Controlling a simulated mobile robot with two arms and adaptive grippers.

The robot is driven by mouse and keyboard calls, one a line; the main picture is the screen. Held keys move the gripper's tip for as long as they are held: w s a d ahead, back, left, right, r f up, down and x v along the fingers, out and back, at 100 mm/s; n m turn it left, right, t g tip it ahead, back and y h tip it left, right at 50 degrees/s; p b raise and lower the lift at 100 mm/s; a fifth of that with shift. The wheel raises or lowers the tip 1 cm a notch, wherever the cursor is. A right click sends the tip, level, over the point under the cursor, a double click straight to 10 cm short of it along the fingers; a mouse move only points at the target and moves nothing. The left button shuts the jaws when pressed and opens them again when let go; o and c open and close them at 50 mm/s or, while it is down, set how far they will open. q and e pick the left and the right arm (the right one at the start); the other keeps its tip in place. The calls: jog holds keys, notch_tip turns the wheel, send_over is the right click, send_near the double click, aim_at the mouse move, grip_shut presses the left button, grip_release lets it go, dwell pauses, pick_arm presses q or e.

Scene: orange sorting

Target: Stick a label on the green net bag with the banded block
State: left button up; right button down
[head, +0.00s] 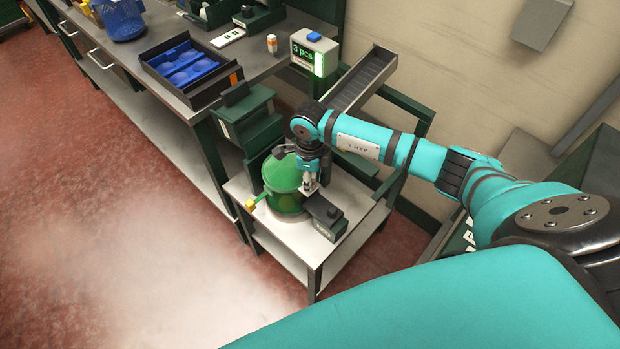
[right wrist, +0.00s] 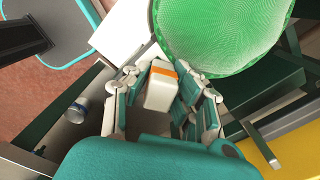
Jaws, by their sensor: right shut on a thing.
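The green net bag (head: 283,178) stands upright on a low white-topped stand in the head view. Its netted side fills the top of the right wrist view (right wrist: 222,30). My right gripper (head: 310,183) is beside the bag, on its right side in the head view. In the right wrist view, my right gripper (right wrist: 163,92) is shut on the banded block (right wrist: 160,91), which is white with an orange band. The block is close to the bag; I cannot tell whether they touch. No label can be made out on the visible netting. My left gripper is out of view.
A dark device (head: 325,216) sits on the stand (head: 292,250) right of the bag. A green box-like unit (head: 248,122) stands behind. A display (head: 314,53) reads "3 pcs" near a sloping chute (head: 362,80). A bench holds a black tray (head: 190,70) with blue inserts. Floor at left is clear.

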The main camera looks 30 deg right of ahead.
jog(key=shift+r+p, duration=2.3)
jog(key=shift+r, duration=1.2)
